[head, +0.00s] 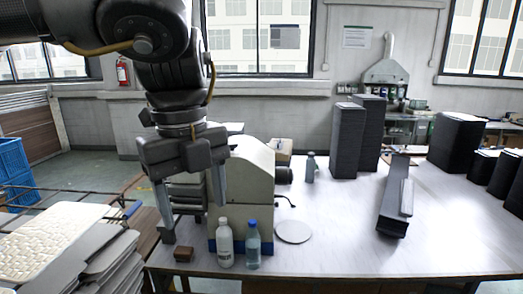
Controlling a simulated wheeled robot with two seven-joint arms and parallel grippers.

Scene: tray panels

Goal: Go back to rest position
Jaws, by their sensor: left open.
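My left gripper (192,214) hangs down from my dark arm at the left of the head view. Its two fingers are spread apart and hold nothing that I can see. It is in front of a beige and grey machine (252,185) on the white table (340,247), near the table's left end. My right gripper is not in view.
A white bottle (225,244), a blue-capped bottle (253,246) and a small brown block (183,254) stand at the front edge. Dark panel stacks (347,140) stand behind. A rack with grey panels (95,262) is at lower left. The table's middle front is clear.

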